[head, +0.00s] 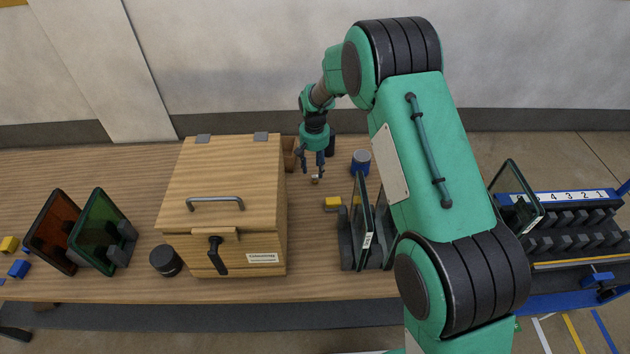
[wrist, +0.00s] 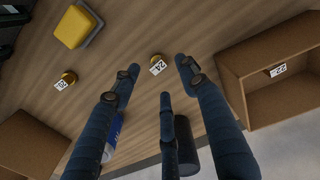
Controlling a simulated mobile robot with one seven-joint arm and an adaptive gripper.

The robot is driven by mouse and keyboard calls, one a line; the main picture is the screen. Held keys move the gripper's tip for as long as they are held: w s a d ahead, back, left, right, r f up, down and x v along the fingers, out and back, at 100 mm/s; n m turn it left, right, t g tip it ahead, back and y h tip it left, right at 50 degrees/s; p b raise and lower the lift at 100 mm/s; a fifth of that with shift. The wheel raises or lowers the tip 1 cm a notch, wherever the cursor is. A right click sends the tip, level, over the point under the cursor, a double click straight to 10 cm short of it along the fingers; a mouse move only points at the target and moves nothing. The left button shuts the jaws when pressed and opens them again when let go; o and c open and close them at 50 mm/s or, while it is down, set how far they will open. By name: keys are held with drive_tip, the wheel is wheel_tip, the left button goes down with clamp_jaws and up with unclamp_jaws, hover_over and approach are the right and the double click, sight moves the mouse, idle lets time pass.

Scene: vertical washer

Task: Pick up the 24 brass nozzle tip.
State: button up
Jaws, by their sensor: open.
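A small brass nozzle tip (wrist: 156,57) with a white tag that appears to read 24 rests on the wooden table in the wrist view. In the head view the small tip (head: 315,180) is just below my gripper (head: 314,168). My gripper (wrist: 158,72) is open and empty, fingers pointing down. In the wrist view two fingertips lie left and right of the tip, and the third finger is nearer the bottom of the picture. I cannot tell the exact height of the fingertips above the table.
Another brass tip (wrist: 69,77) with its own tag lies to the left. A yellow block (wrist: 75,27) sits beyond. A wooden box (head: 222,205) and glass panels (head: 361,220) flank the area.

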sight(315, 176)
drive_tip(key=shift+f, duration=0.2)
drive_tip(key=shift+s+d+f+b, duration=0.1)
drive_tip(key=shift+f+b, duration=0.55)
drive_tip(key=shift+f, duration=1.85)
drive_tip(key=shift+c, duration=0.5)
clamp_jaws()
